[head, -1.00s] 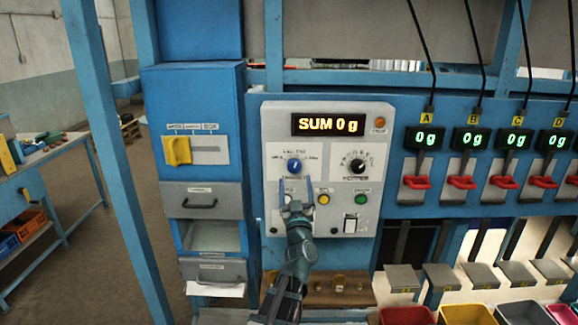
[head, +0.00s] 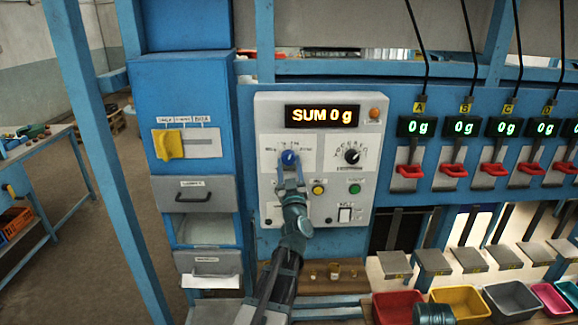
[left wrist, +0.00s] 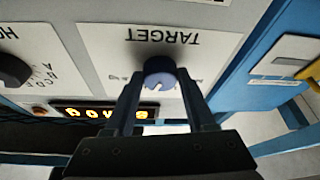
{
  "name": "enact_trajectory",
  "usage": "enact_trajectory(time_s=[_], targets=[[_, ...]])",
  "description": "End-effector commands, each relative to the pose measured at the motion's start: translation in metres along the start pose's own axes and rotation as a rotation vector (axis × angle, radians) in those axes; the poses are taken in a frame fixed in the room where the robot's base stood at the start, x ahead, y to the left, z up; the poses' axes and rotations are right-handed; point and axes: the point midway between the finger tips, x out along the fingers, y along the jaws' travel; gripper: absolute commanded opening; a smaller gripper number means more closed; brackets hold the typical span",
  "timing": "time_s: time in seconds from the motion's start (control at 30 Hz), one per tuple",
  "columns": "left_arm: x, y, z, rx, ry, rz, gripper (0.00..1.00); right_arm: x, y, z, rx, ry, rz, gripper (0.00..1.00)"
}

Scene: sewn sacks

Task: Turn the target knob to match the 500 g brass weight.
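The blue target knob (head: 290,158) sits on the pale control panel, under the display (head: 322,116) that reads SUM 0 g. In the left wrist view the knob (left wrist: 160,72) appears upside down below the label TARGET. My left gripper (head: 290,178) is at the knob, with one finger on each side of it. The left wrist view shows the gripper (left wrist: 161,88) with a gap between its fingers; I cannot tell whether they touch the knob. Several small brass weights (head: 334,270) stand on a wooden block below the panel; their markings are unreadable. My right gripper's fingers are not in view.
A black knob (head: 352,156) is right of the target knob. Drawers (head: 193,194) stand left. Red-handled scale units (head: 408,171) and coloured bins (head: 398,307) are right.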

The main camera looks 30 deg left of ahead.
Motion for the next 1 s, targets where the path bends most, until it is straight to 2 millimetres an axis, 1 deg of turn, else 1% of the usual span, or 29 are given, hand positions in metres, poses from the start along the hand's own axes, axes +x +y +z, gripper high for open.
enact_trajectory(time_s=[0.03,0.17,0.2,0.4,0.57,0.77,1.0], targets=[[0.000,0.000,0.000,0.000,0.000,0.000,0.31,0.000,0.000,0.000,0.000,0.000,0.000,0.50],[0.000,0.000,0.000,0.000,0.000,0.000,0.07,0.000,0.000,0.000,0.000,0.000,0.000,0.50],[0.000,0.000,0.000,0.000,0.000,0.000,0.00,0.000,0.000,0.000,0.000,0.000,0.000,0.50],[0.000,0.000,0.000,-0.014,0.000,-0.006,0.00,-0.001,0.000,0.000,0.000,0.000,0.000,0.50],[0.001,0.001,-0.001,-0.068,-0.002,-0.028,0.00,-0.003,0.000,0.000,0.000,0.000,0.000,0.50],[0.002,0.004,-0.003,-0.206,-0.002,-0.085,0.00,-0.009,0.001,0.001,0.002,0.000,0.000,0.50],[0.003,0.007,-0.004,-0.414,-0.001,-0.173,0.00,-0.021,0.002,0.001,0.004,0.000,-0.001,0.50]])
